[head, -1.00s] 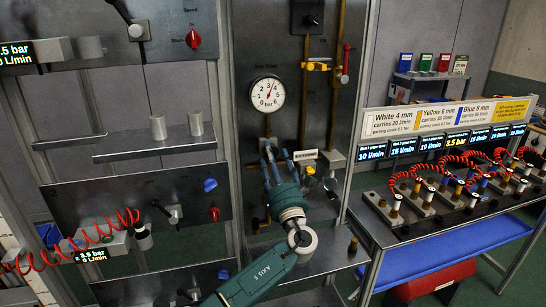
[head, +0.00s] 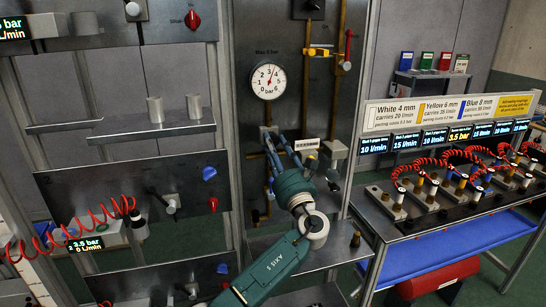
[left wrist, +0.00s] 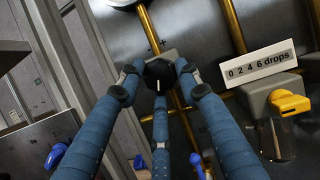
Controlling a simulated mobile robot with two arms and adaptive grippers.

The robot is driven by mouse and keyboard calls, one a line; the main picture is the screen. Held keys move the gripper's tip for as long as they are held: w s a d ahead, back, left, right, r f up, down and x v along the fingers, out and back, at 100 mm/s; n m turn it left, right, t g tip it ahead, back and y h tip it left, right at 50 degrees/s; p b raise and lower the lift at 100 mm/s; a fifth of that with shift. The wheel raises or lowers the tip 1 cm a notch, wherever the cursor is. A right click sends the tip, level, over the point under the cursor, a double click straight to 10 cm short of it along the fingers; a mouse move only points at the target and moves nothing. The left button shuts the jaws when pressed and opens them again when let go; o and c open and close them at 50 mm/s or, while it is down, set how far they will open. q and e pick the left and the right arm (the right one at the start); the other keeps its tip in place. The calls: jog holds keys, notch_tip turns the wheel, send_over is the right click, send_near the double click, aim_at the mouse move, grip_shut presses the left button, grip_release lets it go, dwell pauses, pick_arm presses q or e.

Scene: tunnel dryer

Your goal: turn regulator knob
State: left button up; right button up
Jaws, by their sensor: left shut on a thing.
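The black regulator knob (left wrist: 158,76) with a white mark is in the middle of the left wrist view, below the gauge. The blue fingers of my left gripper (left wrist: 155,85) are around it and shut on it. In the head view my left gripper (head: 276,146) is at the panel below the round pressure gauge (head: 268,81), and its fingers and palm hide the knob. The gauge needle points up, slightly right, near the 3 mark. My right gripper is in neither view.
Right of the knob are a label reading "0 2 4 6 drops" (left wrist: 260,62) and a yellow lever (left wrist: 290,102). Brass pipes (left wrist: 234,28) run close by. A bench (head: 420,225) with red coiled hoses stands at the right. A shelf (head: 150,133) with two cups is at the left.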

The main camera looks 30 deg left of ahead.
pick_arm(q)
jog(key=n+g+b, duration=0.1)
jog(key=n+b, duration=0.2)
jog(key=n+g+b, duration=0.2)
jog(key=n+b, duration=0.1)
jog(key=n+g+y+b, duration=0.1)
jog(key=n+b, duration=0.2)
jog(key=n, duration=0.1)
jog(key=shift+w+d+f+g, duration=0.1)
jog(key=shift+w+d+g, duration=0.15)
jog(key=shift+d+g, duration=0.05)
jog(key=n, duration=0.1)
jog(key=n+g+b, duration=0.1)
jog(key=n+b, duration=0.1)
jog(key=n, duration=0.1)
jog(key=shift+w+r+g+h, duration=0.1)
jog(key=shift+r+g+h, duration=0.2)
jog(key=shift+g, duration=0.1)
jog(key=shift+r+n+g+h+b, duration=0.2)
jog(key=shift+n+b, duration=0.1)
jog(key=shift+n, duration=0.55)
jog(key=shift+r+n+g+h+b, duration=0.1)
jog(key=shift+n+h+b, duration=0.15)
jog(key=shift+n, duration=0.6)
jog(key=o, duration=1)
jog(key=shift+o, duration=0.5)
jog(key=shift+d, duration=0.1)
jog(key=shift+f, duration=0.1)
